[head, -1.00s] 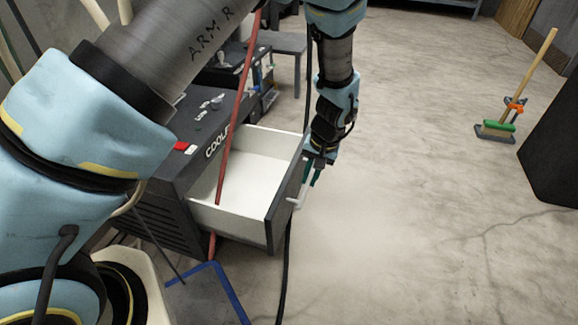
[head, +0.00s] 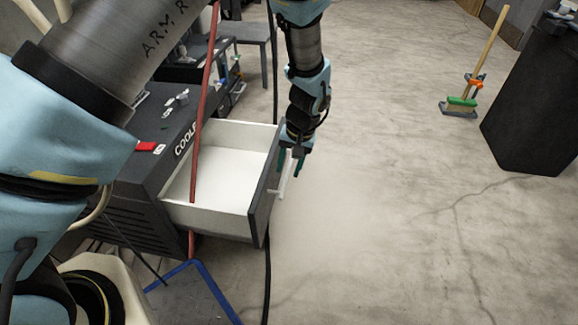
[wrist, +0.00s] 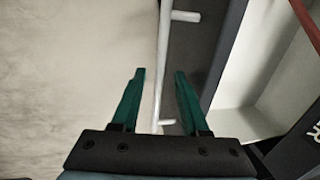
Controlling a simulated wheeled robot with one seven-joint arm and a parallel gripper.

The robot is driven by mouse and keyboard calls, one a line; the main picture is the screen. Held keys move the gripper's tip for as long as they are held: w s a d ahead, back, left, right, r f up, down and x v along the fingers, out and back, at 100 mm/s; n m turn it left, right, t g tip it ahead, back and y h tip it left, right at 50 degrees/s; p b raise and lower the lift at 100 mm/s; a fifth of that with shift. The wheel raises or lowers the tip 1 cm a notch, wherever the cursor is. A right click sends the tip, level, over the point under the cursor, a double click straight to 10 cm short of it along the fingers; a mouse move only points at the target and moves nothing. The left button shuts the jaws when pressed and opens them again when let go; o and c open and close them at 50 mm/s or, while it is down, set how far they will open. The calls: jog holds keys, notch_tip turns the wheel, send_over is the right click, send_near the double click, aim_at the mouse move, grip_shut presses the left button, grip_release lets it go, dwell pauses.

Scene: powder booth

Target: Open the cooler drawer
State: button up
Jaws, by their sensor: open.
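The cooler (head: 140,205) is a dark grey box with its drawer (head: 218,193) pulled far out. The drawer is white inside and looks empty. Its dark front (head: 264,188) bears a light bar handle (head: 284,178). My gripper (head: 292,166) is at the handle, outside the drawer front. In the wrist view its green fingers (wrist: 158,75) are apart. The handle (wrist: 161,60) runs between them there, and the drawer's white interior (wrist: 255,70) shows on the right. I cannot tell whether either finger touches the handle.
A red pole or hose (head: 204,100) crosses in front of the drawer. A blue-edged item (head: 205,285) lies below it. A broom with a green brush (head: 462,103) and a dark bin (head: 530,105) stand at the right. The floor right of the drawer is clear.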

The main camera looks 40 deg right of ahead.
notch_tip(320, 180, up, 11)
jog(key=s+d+p, duration=0.1)
jog(key=p, duration=0.2)
jog(key=shift+s+d+f, duration=0.2)
jog(key=shift+s, duration=0.15)
dwell(0.4)
